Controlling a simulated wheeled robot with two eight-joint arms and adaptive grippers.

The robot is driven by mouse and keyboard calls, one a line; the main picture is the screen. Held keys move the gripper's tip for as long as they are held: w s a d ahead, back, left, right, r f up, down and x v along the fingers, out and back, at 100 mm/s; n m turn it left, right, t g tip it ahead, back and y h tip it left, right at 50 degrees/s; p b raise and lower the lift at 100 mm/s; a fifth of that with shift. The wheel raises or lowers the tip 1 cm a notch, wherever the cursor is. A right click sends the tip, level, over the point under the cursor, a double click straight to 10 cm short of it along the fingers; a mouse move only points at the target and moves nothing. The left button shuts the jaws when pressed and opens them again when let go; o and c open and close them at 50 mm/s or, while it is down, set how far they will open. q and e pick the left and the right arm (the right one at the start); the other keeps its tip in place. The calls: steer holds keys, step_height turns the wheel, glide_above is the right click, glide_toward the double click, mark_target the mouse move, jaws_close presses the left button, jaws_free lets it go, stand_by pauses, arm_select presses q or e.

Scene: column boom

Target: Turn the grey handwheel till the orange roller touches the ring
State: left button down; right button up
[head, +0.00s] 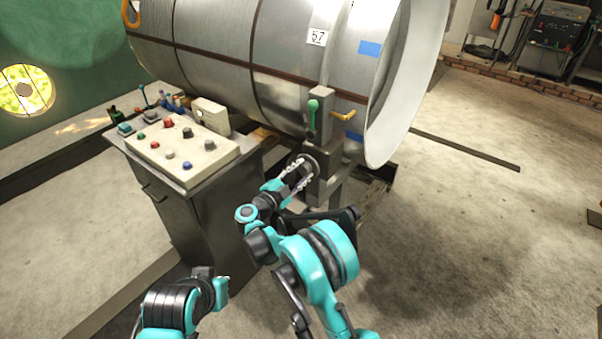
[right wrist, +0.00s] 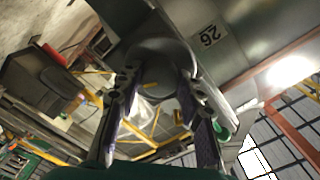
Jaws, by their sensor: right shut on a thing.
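The grey handwheel (head: 306,165) sits low on the front of a grey post, below the big metal ring (head: 290,50). My right gripper (head: 300,172) is shut on the handwheel's rim. In the right wrist view the round grey handwheel (right wrist: 162,58) lies between both fingers (right wrist: 158,80). I cannot clearly make out the orange roller; small orange-yellow parts (head: 344,115) show beside the post, close to the ring. Whether the roller touches the ring is hidden. My left arm shows at the bottom left, without visible gripper fingers.
A green-knobbed lever (head: 313,108) stands on the post just above the handwheel. A control desk (head: 185,145) with several coloured buttons stands to the left. Dark rails or beams lie on the floor behind the post.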

steer(key=m, duration=0.6)
steer(key=shift+m, duration=0.3)
steer(key=m, duration=0.5)
steer(key=shift+b, duration=0.3)
steer(key=shift+m, duration=0.4)
steer(key=o, duration=1.2)
steer(key=shift+c, duration=0.2)
steer(key=v, duration=0.7)
steer(key=shift+s, duration=0.2)
